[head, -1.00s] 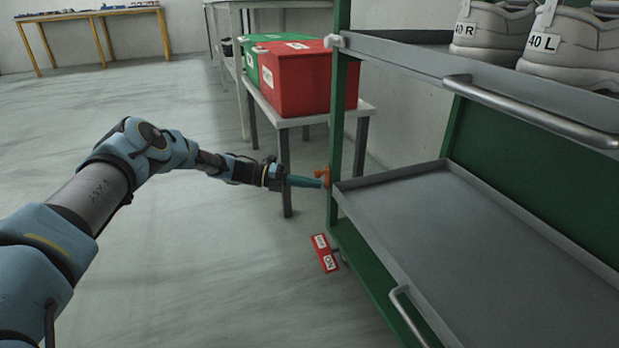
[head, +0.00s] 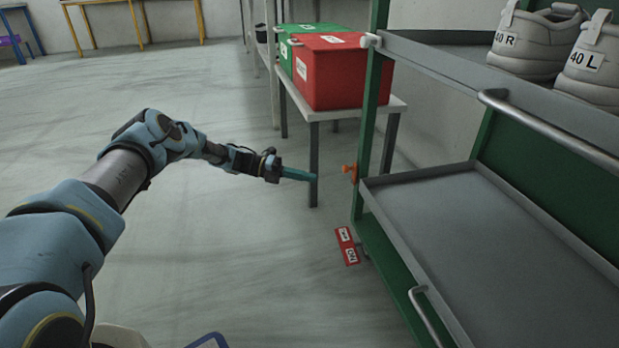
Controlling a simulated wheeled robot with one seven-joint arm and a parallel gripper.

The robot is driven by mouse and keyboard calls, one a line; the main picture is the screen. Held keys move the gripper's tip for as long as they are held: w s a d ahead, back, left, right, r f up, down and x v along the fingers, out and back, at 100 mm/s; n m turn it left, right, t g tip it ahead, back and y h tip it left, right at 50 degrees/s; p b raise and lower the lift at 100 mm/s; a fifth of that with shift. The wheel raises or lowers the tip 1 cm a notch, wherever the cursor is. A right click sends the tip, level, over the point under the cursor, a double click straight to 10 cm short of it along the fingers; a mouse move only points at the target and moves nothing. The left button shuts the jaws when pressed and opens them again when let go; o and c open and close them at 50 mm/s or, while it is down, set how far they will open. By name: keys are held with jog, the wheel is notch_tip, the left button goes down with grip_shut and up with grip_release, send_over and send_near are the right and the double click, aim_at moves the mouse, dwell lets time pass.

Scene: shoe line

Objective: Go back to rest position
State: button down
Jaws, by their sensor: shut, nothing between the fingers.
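My gripper (head: 299,174) is at the end of my outstretched blue arm, in the middle of the head view. Its teal fingers are shut with nothing between them. They point right, towards an orange knob (head: 350,172) on the green post of the shoe rack (head: 368,150). A clear gap shows between the fingertips and the knob.
The rack has an empty grey shelf (head: 500,235) and grey shoes (head: 533,42) above. A red box (head: 343,75) and a green box (head: 287,50) stand on a small table (head: 397,105) behind. A red tag (head: 347,246) is low by the rack. Floor at left is clear.

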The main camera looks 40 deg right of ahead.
dwell(0.3)
jog(key=w+a+r+m+t+y, duration=0.1)
jog(key=a+r+m+t+y, duration=0.3)
jog(key=a, duration=0.5)
jog(key=w+a+r+m+t+y, duration=0.1)
jog(key=a+r+m+t, duration=0.15)
jog(key=a+m, duration=0.4)
jog(key=w+a+r+m+t+y, duration=0.1)
jog(key=a+r+m+t+y, duration=0.25)
jog(key=a, duration=0.75)
jog(key=s+a+r+m+t+y+p, duration=0.1)
jog(key=s+a+r+m, duration=0.25)
jog(key=a, duration=0.45)
jog(key=s+a+r+m+t+y, duration=0.1)
jog(key=s+a+r+m+t, duration=0.2)
jog(key=a, duration=0.6)
jog(key=s+a+r+m+y+p, duration=0.1)
jog(key=s+a+r+m, duration=0.2)
jog(key=s+a+m, duration=0.35)
notch_tip(320, 180, up, 38)
jog(key=w+a+n+p, duration=0.1)
jog(key=w+n+p, duration=0.1)
jog(key=p, duration=3.5)
jog(key=shift+p, duration=0.3)
jog(key=shift+h, duration=0.25)
